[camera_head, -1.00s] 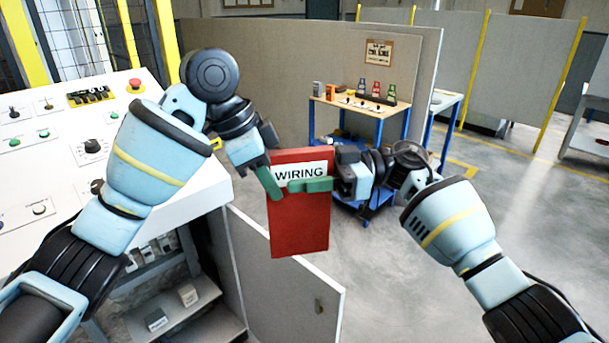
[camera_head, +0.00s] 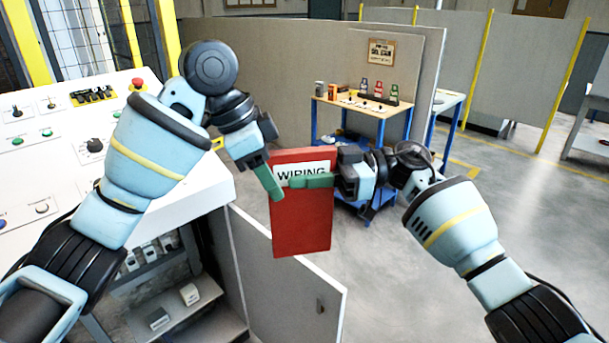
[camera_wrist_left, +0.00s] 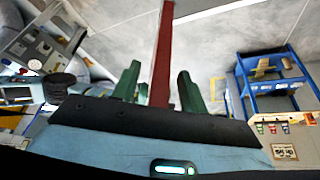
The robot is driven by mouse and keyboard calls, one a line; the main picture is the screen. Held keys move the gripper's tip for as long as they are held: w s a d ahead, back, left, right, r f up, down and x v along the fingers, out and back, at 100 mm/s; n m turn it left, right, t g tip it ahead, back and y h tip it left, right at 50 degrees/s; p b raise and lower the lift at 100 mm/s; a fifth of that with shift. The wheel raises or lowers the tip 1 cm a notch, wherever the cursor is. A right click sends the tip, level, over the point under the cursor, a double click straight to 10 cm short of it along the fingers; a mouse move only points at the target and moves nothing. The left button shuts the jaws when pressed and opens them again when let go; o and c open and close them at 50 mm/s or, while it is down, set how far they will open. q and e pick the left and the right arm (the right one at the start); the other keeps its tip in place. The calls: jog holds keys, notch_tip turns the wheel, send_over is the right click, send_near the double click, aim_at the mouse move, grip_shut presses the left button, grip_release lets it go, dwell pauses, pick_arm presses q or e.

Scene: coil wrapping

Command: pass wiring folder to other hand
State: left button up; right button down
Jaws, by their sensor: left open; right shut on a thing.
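The red wiring folder (camera_head: 301,225) hangs upright in mid-air between my two arms, with a white label reading WIRING. My right gripper (camera_head: 308,181) is shut on the folder from the right, its green finger lying across the label. My left gripper (camera_head: 268,182) is open at the folder's upper left edge. In the left wrist view the folder (camera_wrist_left: 163,60) shows edge-on, between the two green fingers of my left gripper (camera_wrist_left: 158,88). The right gripper's rear finger is hidden.
A white control panel (camera_head: 60,175) with knobs and a red button stands at the left, above an open cabinet with a grey door (camera_head: 285,270).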

pick_arm(q)
jog(key=v, duration=1.1)
jog(key=w+d+f+n+t+h, duration=0.1)
jog(key=w+f+n+t, duration=0.2)
jog(key=w+f, duration=0.35)
jog(key=w+d+f+n+t+h, duration=0.15)
jog(key=w+f, duration=0.25)
jog(key=f, duration=0.6)
jog(key=s+a+f+n+t+y, duration=0.1)
jog(key=s+a+f+n+t, duration=0.1)
jog(key=f, duration=0.8)
jog(key=s+a+f+n+t+y, duration=0.1)
jog(key=s+f+n+t, duration=0.15)
jog(key=f, duration=0.85)
jog(key=s+a+f+n+g+y, duration=0.1)
jog(key=s+a+f+n, duration=0.2)
jog(key=s+f, duration=1.3)
jog(key=s+a+f+y, duration=0.1)
jog(key=s+f, duration=0.2)
jog(key=s, duration=0.8)
jog(key=s+a+f+n+y, duration=0.1)
jog(key=s+a+f, duration=0.1)
jog(key=s, duration=1)
jog(key=shift+a+f, duration=0.2)
jog(key=shift+f, duration=0.45)
